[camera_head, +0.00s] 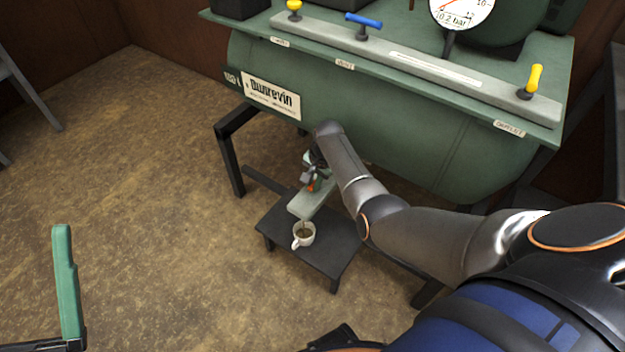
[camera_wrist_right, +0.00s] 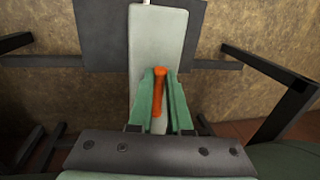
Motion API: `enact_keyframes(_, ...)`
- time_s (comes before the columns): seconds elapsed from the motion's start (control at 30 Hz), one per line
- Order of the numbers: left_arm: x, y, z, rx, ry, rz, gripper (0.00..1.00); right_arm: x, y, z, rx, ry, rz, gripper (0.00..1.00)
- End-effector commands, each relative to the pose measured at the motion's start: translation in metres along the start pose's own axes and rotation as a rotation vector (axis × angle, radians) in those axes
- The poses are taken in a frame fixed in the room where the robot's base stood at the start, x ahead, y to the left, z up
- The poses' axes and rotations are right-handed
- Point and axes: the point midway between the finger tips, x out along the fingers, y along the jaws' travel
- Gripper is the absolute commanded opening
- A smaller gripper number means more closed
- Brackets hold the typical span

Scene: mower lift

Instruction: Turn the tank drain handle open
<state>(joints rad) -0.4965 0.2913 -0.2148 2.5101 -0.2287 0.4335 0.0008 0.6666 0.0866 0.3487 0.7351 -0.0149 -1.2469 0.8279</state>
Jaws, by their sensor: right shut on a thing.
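The tank drain handle is a small orange lever (camera_wrist_right: 159,92); a bit of its orange also shows in the head view (camera_head: 311,186). It is below the green tank (camera_head: 380,140), by a pale grey block (camera_head: 306,204). My right gripper (camera_head: 314,178) is shut on the handle. In the right wrist view its two green fingers (camera_wrist_right: 160,90) flank the lever, which lies along the pale block. My left gripper (camera_head: 64,235) is at the lower left with one green finger in view, well apart from its base's middle; its other finger is outside the picture.
A white cup (camera_head: 303,234) with brownish contents stands on a low dark stool (camera_head: 330,248) under the block's end. Yellow (camera_head: 294,8), blue (camera_head: 364,20) and yellow (camera_head: 534,78) handles and a gauge (camera_head: 462,10) are on top. Dark legs (camera_head: 231,155) carry the tank.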

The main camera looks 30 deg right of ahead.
Motion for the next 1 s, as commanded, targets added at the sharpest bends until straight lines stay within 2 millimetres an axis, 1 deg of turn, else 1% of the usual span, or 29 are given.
enact_keyframes(0.17, -0.001, 0.000, 0.001, -0.003, -0.004, -0.003, 1.00, 0.000, 0.000, 0.000, -0.002, 0.000, 0.001, 0.00)
enact_keyframes(0.2, -0.001, 0.000, 0.001, -0.003, -0.004, -0.004, 1.00, 0.000, 0.000, 0.000, -0.002, 0.000, 0.001, 0.18)
enact_keyframes(0.4, -0.002, 0.001, 0.001, -0.006, -0.004, -0.005, 1.00, 0.000, 0.000, 0.000, -0.001, 0.000, 0.001, 0.40)
enact_keyframes(0.47, -0.002, 0.001, 0.001, -0.007, -0.004, -0.005, 1.00, 0.000, 0.000, 0.000, -0.001, 0.000, 0.001, 0.45)
enact_keyframes(0.67, -0.001, 0.001, 0.001, -0.008, -0.004, -0.005, 1.00, 0.000, 0.000, 0.000, 0.000, 0.000, 0.001, 0.45)
enact_keyframes(0.77, 0.001, 0.000, -0.001, -0.008, -0.004, -0.005, 1.00, -0.004, 0.000, 0.000, 0.000, 0.001, 0.001, 0.45)
enact_keyframes(0.87, 0.007, -0.003, -0.006, -0.001, -0.003, -0.003, 1.00, -0.014, -0.001, 0.000, 0.000, 0.000, 0.001, 0.45)
enact_keyframes(0.97, 0.016, -0.007, -0.016, 0.015, 0.001, 0.000, 1.00, -0.032, -0.001, 0.000, 0.000, 0.001, 0.000, 0.45)
enact_keyframes(1.0, 0.015, -0.008, -0.014, 0.019, -0.005, -0.008, 1.00, -0.032, -0.001, 0.000, 0.000, 0.000, 0.001, 0.45)
